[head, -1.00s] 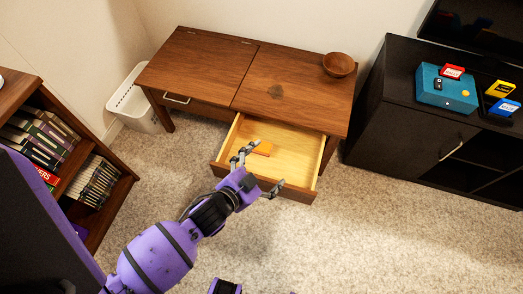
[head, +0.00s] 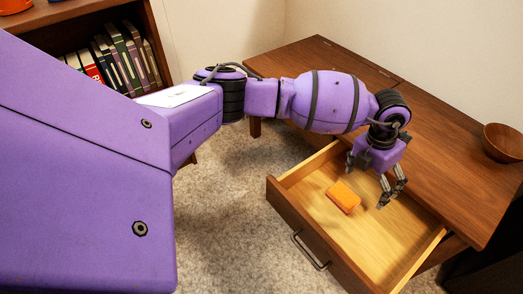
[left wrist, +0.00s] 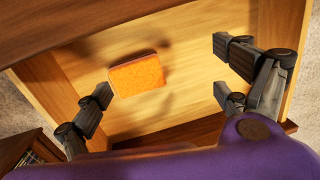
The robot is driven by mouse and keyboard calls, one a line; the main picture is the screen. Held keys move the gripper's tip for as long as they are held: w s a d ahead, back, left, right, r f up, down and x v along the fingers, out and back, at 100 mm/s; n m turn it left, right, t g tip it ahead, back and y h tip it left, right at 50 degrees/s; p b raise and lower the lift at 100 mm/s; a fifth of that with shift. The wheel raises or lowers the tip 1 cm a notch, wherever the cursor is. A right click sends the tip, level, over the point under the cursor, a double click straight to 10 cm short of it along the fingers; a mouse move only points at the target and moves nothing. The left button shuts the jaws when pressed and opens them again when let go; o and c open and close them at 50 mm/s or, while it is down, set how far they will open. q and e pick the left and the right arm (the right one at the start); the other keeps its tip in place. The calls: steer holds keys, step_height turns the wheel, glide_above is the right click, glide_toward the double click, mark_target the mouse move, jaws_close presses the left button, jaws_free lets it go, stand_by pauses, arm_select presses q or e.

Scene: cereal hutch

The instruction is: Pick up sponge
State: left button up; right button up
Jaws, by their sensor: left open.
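The orange sponge (head: 343,196) lies flat on the bottom of the open drawer (head: 308,246), toward its left part in the head view. My left gripper (head: 371,186) hangs over the drawer, pointing down, just right of and above the sponge. Its fingers are spread and empty. In the left wrist view the sponge (left wrist: 136,75) shows between and beyond the open fingers of the left gripper (left wrist: 165,88), nearer the left finger, with no contact visible. My right gripper is not in view.
The drawer is pulled out of a wooden table (head: 430,130), whose top overhangs the drawer's back. A wooden bowl (head: 502,142) stands on the table at the right. A bookshelf (head: 70,22) stands at the upper left. Carpet (head: 222,215) is clear left of the drawer.

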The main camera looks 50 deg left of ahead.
mark_target(346, 194)
arm_select(q)
steer(key=a, duration=0.1)
steer(key=a+y, duration=0.1)
steer(key=a, duration=0.1)
steer(key=shift+s+a+f+n+y, duration=0.1)
steer(key=shift+s+f+n+y, duration=0.15)
steer(key=shift+s+n+y, duration=0.05)
step_height(346, 194, down, 2)
steer(key=shift+s+a+f+b, duration=0.1)
steer(key=shift+s+b, duration=0.05)
steer(key=shift+b, duration=0.35)
steer(key=f+b, duration=0.1)
steer(key=f, duration=0.1)
steer(key=f+b, duration=0.2)
steer(key=f, duration=0.1)
steer(key=shift+s+a+f, duration=0.1)
steer(key=shift+s+f, duration=0.2)
steer(key=shift+r, duration=0.1)
steer(key=shift+r, duration=0.1)
steer(key=c, duration=1)
